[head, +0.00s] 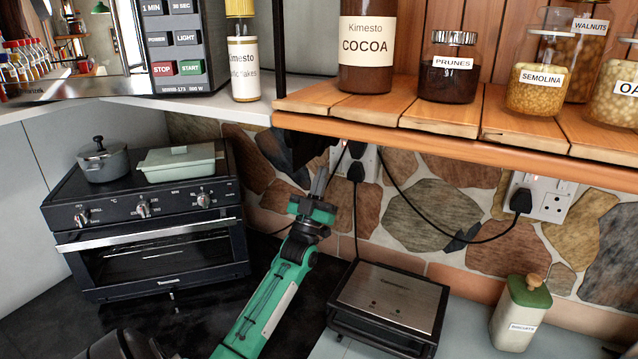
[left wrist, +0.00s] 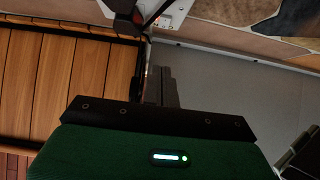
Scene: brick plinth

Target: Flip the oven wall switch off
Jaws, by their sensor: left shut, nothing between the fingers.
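A white wall socket plate (head: 370,163) with black plugs is set in the stone wall under the wooden shelf; part of it is hidden behind the plugs and cables. A second white socket plate (head: 552,203) with a black plug is further right. I cannot tell from labels which switch is the oven's. The black oven (head: 160,255) stands at the left. My left gripper (head: 319,182) is shut and empty, pointing up just left of and below the nearer socket. In the left wrist view its fingers (left wrist: 160,86) point toward a white socket plate (left wrist: 172,22). My right gripper is not in view.
The wooden shelf (head: 455,124) with jars overhangs the wall above my left gripper. Black cables (head: 420,222) hang between the sockets. A black appliance with a metal lid (head: 390,297) and a green-topped canister (head: 520,310) stand on the counter to the right.

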